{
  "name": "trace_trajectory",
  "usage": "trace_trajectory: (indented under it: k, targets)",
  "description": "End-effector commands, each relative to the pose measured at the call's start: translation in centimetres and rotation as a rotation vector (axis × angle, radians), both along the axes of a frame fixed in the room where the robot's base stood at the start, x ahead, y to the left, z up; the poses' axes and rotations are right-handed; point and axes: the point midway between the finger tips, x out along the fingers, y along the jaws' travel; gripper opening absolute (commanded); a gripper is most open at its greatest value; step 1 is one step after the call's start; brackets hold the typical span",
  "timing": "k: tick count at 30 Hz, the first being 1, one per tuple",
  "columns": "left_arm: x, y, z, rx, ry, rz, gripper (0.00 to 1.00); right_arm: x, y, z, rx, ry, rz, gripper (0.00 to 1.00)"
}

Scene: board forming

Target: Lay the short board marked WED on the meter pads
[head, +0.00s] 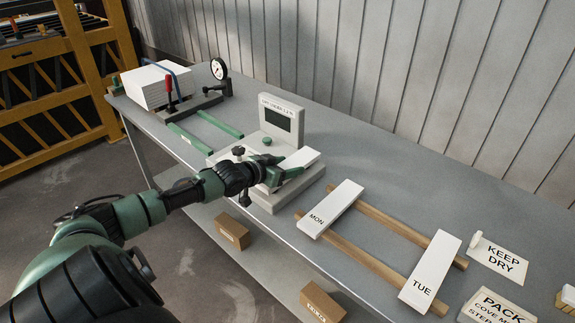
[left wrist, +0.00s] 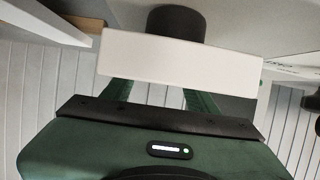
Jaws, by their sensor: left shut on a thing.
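A short white board (head: 302,158) is at the meter (head: 282,120), a pale stand with a dark screen. No WED marking is readable on the visible faces. My left gripper (head: 280,174) is shut on the board, over the meter's base. In the left wrist view the board (left wrist: 180,58) lies across my green fingers (left wrist: 160,96), close to a dark round part (left wrist: 176,24). The meter pads are hidden by the board and gripper, so I cannot tell whether the board touches them. My right gripper is out of view.
Boards marked MON (head: 330,208) and TUE (head: 430,272) lie across two wooden strips (head: 385,221) to the right. A KEEP DRY sign (head: 498,259) lies beyond. A white board stack (head: 148,88), a dial gauge (head: 219,69) and green rails (head: 190,138) are at the left.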

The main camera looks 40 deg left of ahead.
Motion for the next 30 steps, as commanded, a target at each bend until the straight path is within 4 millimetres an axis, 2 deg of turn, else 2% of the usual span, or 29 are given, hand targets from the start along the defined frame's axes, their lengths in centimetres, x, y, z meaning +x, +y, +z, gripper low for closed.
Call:
trace_trajectory:
  k: [20,21,22,23,30]
  targets:
    - [0.06,-0.01,-0.47,0.000,-0.004,-0.001,0.04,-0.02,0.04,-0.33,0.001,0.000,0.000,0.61]
    - [0.06,-0.01,-0.37,0.000,-0.004,-0.001,0.70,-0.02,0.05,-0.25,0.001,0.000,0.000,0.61]
    - [0.06,-0.01,-0.37,0.000,-0.004,-0.001,0.78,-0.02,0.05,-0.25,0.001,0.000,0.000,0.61]
    - [0.06,-0.01,-0.38,0.001,-0.003,0.000,0.84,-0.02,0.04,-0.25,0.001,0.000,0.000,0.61]
    - [0.02,-0.01,-0.46,0.000,-0.001,0.000,0.84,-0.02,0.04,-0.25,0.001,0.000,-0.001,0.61]
